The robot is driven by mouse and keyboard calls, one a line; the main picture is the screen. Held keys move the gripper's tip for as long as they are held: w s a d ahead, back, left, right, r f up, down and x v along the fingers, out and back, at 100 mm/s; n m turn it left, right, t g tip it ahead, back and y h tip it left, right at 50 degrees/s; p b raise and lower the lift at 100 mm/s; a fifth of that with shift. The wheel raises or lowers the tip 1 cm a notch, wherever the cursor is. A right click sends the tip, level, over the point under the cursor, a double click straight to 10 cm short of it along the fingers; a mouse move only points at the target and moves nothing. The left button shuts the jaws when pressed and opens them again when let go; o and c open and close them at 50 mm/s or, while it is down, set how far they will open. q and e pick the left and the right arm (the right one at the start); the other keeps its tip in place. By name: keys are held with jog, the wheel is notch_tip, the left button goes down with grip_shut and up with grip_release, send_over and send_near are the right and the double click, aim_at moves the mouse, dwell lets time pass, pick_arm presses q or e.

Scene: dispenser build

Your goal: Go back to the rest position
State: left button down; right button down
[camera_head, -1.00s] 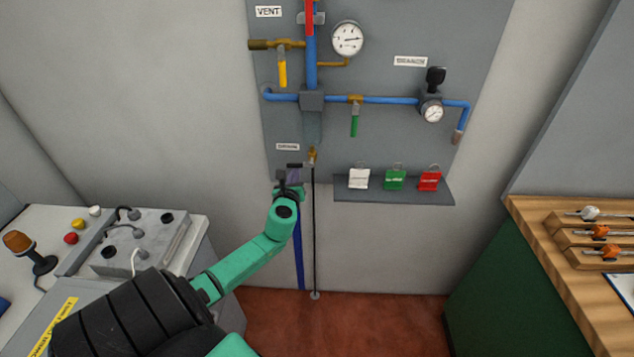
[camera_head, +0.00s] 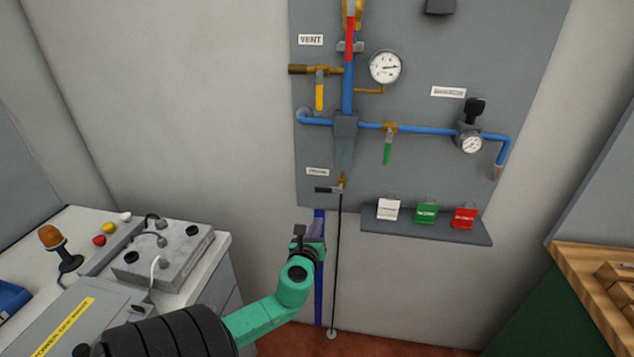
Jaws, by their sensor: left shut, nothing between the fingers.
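My left arm comes in from the lower left, with a black sleeve and green links. My left gripper (camera_head: 300,232) is at its far end, below the drain valve and left of the thin black drain line. It is shut and holds nothing. The drain valve (camera_head: 342,182) has a small brass body and a black handle (camera_head: 326,190) that points left, level. The gripper is apart from this handle. My right gripper is not in view.
The grey pipe panel (camera_head: 420,60) carries a gauge (camera_head: 386,67), a yellow lever (camera_head: 319,97) and a green lever (camera_head: 388,152). A shelf (camera_head: 430,229) holds white, green and red tags. A console (camera_head: 200,262) stands left, a wooden bench (camera_head: 580,275) right.

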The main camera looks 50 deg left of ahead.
pick_arm(q)
jog(key=shift+d, duration=0.3)
jog(key=shift+s+a, duration=0.1)
jog(key=s+d+f+n+g+h, duration=0.15)
jog(key=s+f+n+g, duration=0.35)
jog(key=f, duration=1)
jog(key=s+d+f+n+g+h, duration=0.1)
jog(key=s+f+n+g+h, duration=0.3)
jog(key=f, duration=1)
jog(key=s+d+f+n+g+h, duration=0.1)
jog(key=s+d+f+n+h, duration=0.1)
jog(key=s+d+f+n, duration=0.5)
jog(key=s+d+f+n+g+h, duration=0.2)
jog(key=s+d+f+n, duration=0.6)
jog(key=s, duration=1)
notch_tip(320, 180, down, 4)
jog(key=shift+d+r, duration=0.25)
jog(key=shift+d, duration=0.7)
